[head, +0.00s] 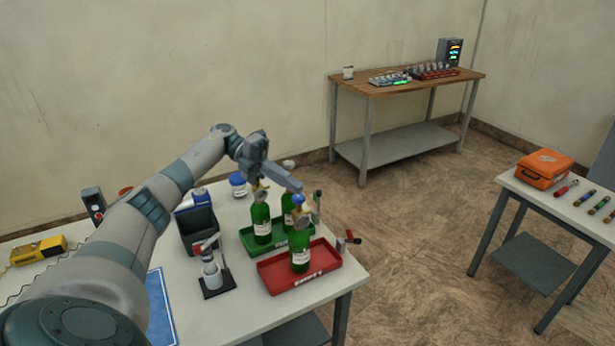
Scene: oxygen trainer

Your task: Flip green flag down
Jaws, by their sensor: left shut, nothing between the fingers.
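My left gripper (290,183) is shut and empty, above the green tray (247,240). Its fingers point right, near the tops of the green bottles. A small upright piece (317,200) at the green tray's right end looks like the green flag; it is too small to be sure. Green bottles (262,222) and (287,212) stand in the green tray, their tops partly behind or near the gripper. My right gripper is out of view.
A small red-and-dark piece (349,238) sticks up at the red tray's right end. A dark bin (198,230), a small stand (212,275) and a yellow device (38,250) share the table. Floor separates it from the right table (560,205) and back bench (400,85).

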